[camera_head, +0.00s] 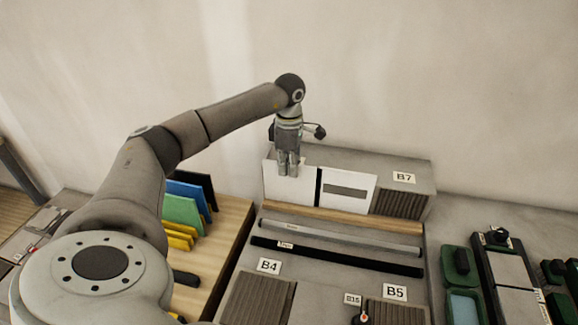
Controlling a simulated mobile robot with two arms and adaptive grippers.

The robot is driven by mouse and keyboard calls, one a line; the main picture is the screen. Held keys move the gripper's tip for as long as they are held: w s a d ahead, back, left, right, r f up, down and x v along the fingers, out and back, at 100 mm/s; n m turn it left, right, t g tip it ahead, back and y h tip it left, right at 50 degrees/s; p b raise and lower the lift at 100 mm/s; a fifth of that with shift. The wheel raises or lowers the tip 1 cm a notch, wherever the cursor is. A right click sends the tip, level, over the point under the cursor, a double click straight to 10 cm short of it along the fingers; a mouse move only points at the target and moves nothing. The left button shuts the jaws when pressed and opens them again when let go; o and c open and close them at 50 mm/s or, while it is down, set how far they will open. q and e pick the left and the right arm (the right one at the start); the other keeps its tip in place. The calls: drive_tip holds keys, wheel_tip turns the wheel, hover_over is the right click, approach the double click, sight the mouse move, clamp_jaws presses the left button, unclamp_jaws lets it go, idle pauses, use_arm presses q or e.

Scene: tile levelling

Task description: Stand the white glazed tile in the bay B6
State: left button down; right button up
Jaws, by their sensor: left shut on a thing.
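A white glazed tile (302,186) stands upright at the back of the bench, left of a thin black strip. My left gripper (288,171) comes down from above and is shut on its upper part. The fingers cover part of the tile's face. A second white panel (346,204) with a grey bar across it stands just right of the black strip. I cannot read a B6 label; whether the tile's lower edge is seated in a bay cannot be told. My right gripper is out of view.
A ribbed bay with label B7 (404,178) is at the right. A wooden strip (340,222), a grey bar (340,239) and a black bar (340,257) lie in front. Labels B4 (269,266) and B5 (395,292) mark nearer ribbed pads. Coloured boards (183,213) stand left.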

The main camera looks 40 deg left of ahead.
use_arm(q)
drive_tip(key=shift+w, duration=0.1)
idle(0.7)
drive_tip(key=c, duration=1.5)
unclamp_jaws()
drive_tip(key=shift+f, duration=0.1)
drive_tip(key=shift+r+p, duration=2.35)
drive_tip(key=shift+r, duration=0.7)
